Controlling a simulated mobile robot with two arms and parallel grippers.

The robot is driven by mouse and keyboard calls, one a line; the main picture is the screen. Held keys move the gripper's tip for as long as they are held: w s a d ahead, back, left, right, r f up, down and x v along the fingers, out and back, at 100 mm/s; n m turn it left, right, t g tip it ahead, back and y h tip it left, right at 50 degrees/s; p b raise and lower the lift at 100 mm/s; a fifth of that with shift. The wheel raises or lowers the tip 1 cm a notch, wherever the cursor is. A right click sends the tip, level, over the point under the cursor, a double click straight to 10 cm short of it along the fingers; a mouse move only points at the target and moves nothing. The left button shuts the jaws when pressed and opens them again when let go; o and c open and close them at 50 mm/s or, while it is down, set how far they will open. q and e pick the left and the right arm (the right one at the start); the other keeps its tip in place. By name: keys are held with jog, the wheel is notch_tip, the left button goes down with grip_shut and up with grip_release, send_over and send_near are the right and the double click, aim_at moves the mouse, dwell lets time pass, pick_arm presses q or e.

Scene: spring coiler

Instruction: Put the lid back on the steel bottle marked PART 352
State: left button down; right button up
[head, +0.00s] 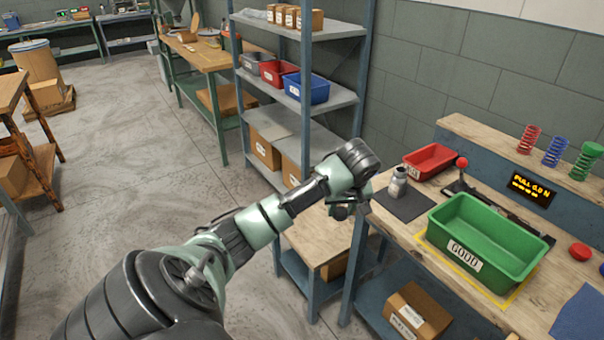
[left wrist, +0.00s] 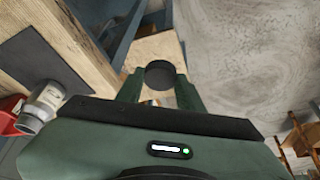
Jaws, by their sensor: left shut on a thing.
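My left gripper (head: 343,208) is at the left end of the workbench, left of the bottle and apart from it. In the left wrist view its two green fingers are shut on a round dark lid (left wrist: 160,75). The steel bottle (head: 398,182) stands upright on a dark mat (head: 408,204) on the bench. The bottle also shows at the left of the left wrist view (left wrist: 42,103). Its marking is too small to read. My right gripper is not in view.
A red-knobbed lever (head: 461,163) rises close to the bottle's right. A blue-framed shelf (head: 322,97) stands behind my arm. Floor at the left is open.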

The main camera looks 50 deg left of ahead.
pick_arm(q)
jog(key=w+d+r+m+t, duration=0.1)
jog(key=d+r+m, duration=0.15)
jog(key=d, duration=0.85)
jog(key=s+d+r+m+h, duration=0.1)
jog(key=s+d+r+m, duration=0.2)
jog(key=d, duration=0.5)
jog(key=s+d+r+m+t+h, duration=0.1)
jog(key=s+d+r+m+h, duration=0.1)
jog(key=s+d+r+m, duration=0.2)
jog(key=s+d+m, duration=0.2)
jog(key=d, duration=0.2)
jog(key=shift+s+r+h, duration=0.2)
jog(key=shift+h, duration=0.1)
